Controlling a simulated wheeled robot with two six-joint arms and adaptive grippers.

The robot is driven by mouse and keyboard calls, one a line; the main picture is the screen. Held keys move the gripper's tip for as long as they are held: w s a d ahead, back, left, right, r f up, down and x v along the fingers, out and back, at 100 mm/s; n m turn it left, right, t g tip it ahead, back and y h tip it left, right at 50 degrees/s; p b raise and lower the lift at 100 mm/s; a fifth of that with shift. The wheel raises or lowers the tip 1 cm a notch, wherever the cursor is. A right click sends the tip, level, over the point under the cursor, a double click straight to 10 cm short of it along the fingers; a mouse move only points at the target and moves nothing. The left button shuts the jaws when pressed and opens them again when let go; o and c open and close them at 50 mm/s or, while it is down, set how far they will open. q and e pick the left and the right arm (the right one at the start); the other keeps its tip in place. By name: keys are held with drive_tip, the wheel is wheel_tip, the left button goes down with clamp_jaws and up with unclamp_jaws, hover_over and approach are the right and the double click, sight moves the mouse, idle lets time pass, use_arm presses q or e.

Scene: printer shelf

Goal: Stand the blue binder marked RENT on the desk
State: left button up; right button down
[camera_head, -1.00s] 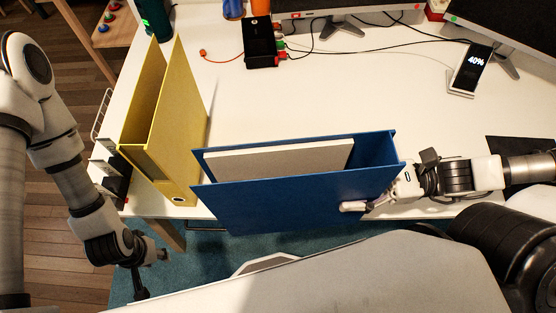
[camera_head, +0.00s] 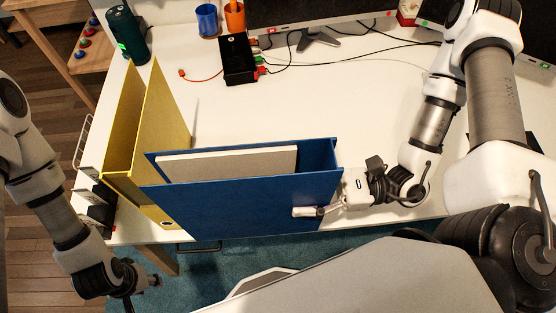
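A blue binder (camera_head: 235,205) with pale paper (camera_head: 230,162) inside stands upright, open side up, at the front edge of the desk (camera_head: 270,115). No RENT label shows, and I cannot tell whether its underside touches the desk. My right gripper (camera_head: 322,210) is at the binder's right end. One finger lies on the near face and the other is hidden; it looks shut on the binder wall. My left gripper (camera_head: 142,290) hangs low at the lower left, off the desk, empty, with its fingers apart.
A yellow binder (camera_head: 178,130) stands just left of the blue one, partly hidden by it. A black box (camera_head: 238,60) with cables, blue and orange cups (camera_head: 207,20) and a green bottle (camera_head: 127,35) stand at the back. The middle of the desk is clear.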

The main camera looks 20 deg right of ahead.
drive_tip(key=w+d+f+b, duration=0.2)
drive_tip(key=w+d+b, duration=0.1)
drive_tip(key=w+b, duration=0.3)
drive_tip(key=w+d+f+b, duration=0.3)
drive_tip(key=w+b, duration=0.4)
drive_tip(key=b, duration=0.4)
drive_tip(key=shift+w+d, duration=0.25)
drive_tip(key=shift+d, duration=0.15)
drive_tip(key=shift+c, duration=1.5)
unclamp_jaws()
drive_tip(key=shift+f, duration=0.1)
drive_tip(key=p+v, duration=1.1)
drive_tip(key=v, duration=0.1)
